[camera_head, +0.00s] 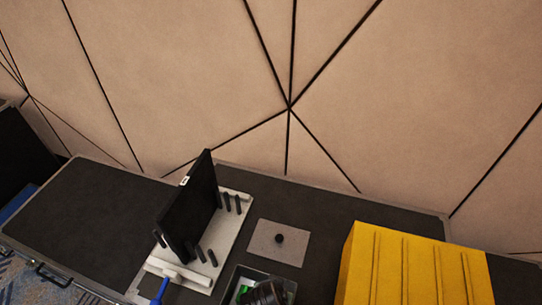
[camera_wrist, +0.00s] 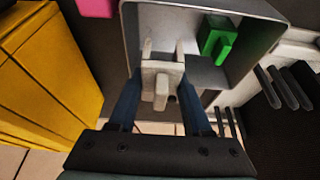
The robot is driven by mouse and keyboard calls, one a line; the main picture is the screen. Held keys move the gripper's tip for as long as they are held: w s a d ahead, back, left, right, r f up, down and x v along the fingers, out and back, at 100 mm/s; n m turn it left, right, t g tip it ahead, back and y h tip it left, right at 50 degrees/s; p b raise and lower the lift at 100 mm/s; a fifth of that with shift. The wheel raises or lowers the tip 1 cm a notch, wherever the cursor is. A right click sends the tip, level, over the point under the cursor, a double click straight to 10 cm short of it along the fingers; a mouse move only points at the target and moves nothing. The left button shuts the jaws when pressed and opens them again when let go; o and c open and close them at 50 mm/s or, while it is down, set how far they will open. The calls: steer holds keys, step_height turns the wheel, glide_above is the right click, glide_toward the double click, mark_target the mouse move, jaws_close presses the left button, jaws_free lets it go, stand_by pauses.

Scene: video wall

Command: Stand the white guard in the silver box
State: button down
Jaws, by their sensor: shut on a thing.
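The white guard (camera_wrist: 161,70) is between the fingers of my gripper (camera_wrist: 162,88) in the wrist view, with its two prongs pointing toward the box. My gripper is shut on it. The silver box (camera_wrist: 152,18) lies beyond and around the guard in that view; a green block-like piece (camera_wrist: 215,38) sits inside it at the right. I cannot tell whether the guard touches the box floor. In the head view the silver box (camera_head: 237,273) is at the bottom edge, partly cut off, with my dark gripper (camera_head: 267,292) over it; the guard is hidden there.
A white rack (camera_head: 233,222) with black pegs holds an upright black panel (camera_head: 190,205). A grey plate (camera_head: 266,247) with a black knob lies behind the box. A yellow case (camera_head: 405,268) stands to its right. A blue item (camera_head: 160,290) is at the rack's front. The dark tabletop (camera_head: 85,220) at left is clear.

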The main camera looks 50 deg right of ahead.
step_height(320, 180, down, 4)
steer(key=shift+w+r, duration=0.15)
steer(key=shift+r, duration=0.1)
steer(key=shift+f, duration=1.95)
steer(key=shift+f+b, duration=0.1)
steer(key=shift+b, duration=0.25)
steer(key=c, duration=0.6)
jaws_free()
steer(key=p+v, duration=0.1)
steer(key=v, duration=1.1)
steer(key=shift+p, duration=0.3)
